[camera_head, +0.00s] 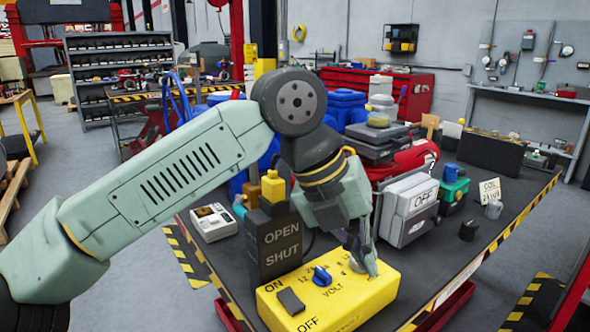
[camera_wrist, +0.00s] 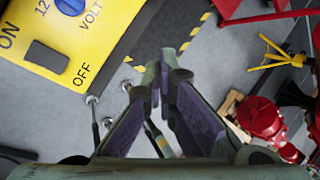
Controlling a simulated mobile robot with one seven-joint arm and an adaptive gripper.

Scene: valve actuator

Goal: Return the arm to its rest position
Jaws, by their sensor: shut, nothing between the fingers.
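My gripper (camera_head: 366,268) hangs over the right end of the yellow control box (camera_head: 345,308) in the head view, hiding part of its top. The arm reaches in from the lower left, bent at a dark round joint. In the wrist view the fingers of my gripper (camera_wrist: 163,75) are together at the tips and empty, with the yellow box (camera_wrist: 112,30) beside them at the upper left. A blue knob (camera_head: 321,277) and a dark rocker switch (camera_head: 290,301) sit on the box. Whether the fingertips touch the box is unclear in the head view.
A dark OPEN/SHUT box (camera_head: 274,243) stands just behind the yellow box. A grey box marked OFF (camera_head: 405,210) stands to its right. The workbench (camera_head: 485,232) has a striped edge and holds blue and red equipment. Clear floor (camera_head: 120,250) lies at the left, partly behind my arm.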

